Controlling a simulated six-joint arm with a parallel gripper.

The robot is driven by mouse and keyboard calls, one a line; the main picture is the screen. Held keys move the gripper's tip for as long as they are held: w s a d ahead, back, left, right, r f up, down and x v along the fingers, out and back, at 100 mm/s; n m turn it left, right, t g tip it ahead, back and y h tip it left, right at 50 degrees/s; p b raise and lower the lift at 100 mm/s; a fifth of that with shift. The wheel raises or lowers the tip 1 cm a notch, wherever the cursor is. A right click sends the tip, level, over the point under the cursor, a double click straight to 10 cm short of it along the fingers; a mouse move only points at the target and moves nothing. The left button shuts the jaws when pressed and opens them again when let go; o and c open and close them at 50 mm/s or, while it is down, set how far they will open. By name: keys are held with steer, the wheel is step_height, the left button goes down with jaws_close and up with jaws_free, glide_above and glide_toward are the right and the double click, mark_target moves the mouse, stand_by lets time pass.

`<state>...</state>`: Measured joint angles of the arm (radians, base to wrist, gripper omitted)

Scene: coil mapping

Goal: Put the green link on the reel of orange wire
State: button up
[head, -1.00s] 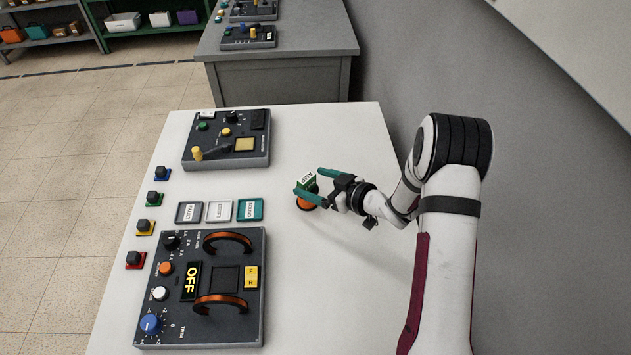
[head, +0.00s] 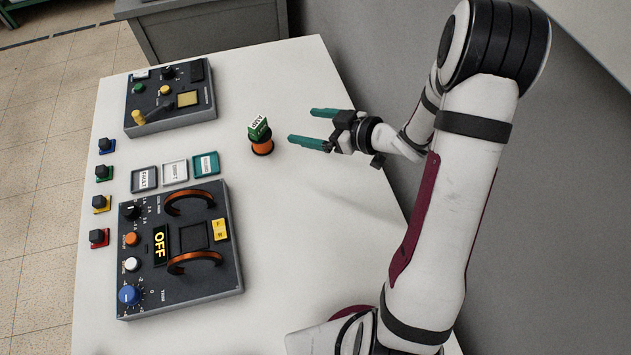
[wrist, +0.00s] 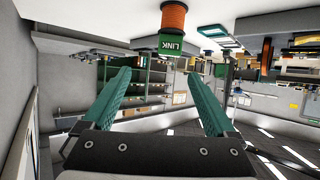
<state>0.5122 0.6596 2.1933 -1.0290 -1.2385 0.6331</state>
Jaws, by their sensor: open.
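The green link (head: 259,130) is a small block with a white-lettered label. It sits on top of the reel of orange wire (head: 263,147), which stands upright on the white table. In the wrist view, seen upside down, the link (wrist: 180,45) shows its LINK lettering against the reel (wrist: 174,19). My gripper (head: 302,126), with teal fingers, is open and empty to the right of the link. A clear gap separates the fingertips from it. In the wrist view the open fingers (wrist: 158,75) point towards the link with nothing between them.
A dark panel (head: 225,270) with OFF display and two orange-wound coils lies at the front left. Another panel (head: 200,112) lies behind. Three label tiles (head: 175,172) lie between them. Several coloured knobs (head: 99,238) line the left edge. The table right of the reel is clear.

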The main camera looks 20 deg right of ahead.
steer(key=s+d+r+m+g+h, duration=0.2)
steer(key=s+d+r+m+h, duration=0.2)
steer(key=d+r+m+h, duration=0.55)
steer(key=s+a+m+g+y, duration=0.1)
steer(key=s+a+g, duration=0.1)
steer(key=s+a, duration=0.3)
steer(key=s+a+m+g, duration=0.2)
steer(key=s+a, duration=0.3)
steer(key=s, duration=0.7)
steer(key=s+a+m+g+y, duration=0.1)
steer(key=s+a+g, duration=0.3)
steer(key=s, duration=0.5)
steer(key=shift+a+y, duration=0.35)
steer(key=shift+a, duration=0.25)
steer(key=shift+m, duration=0.25)
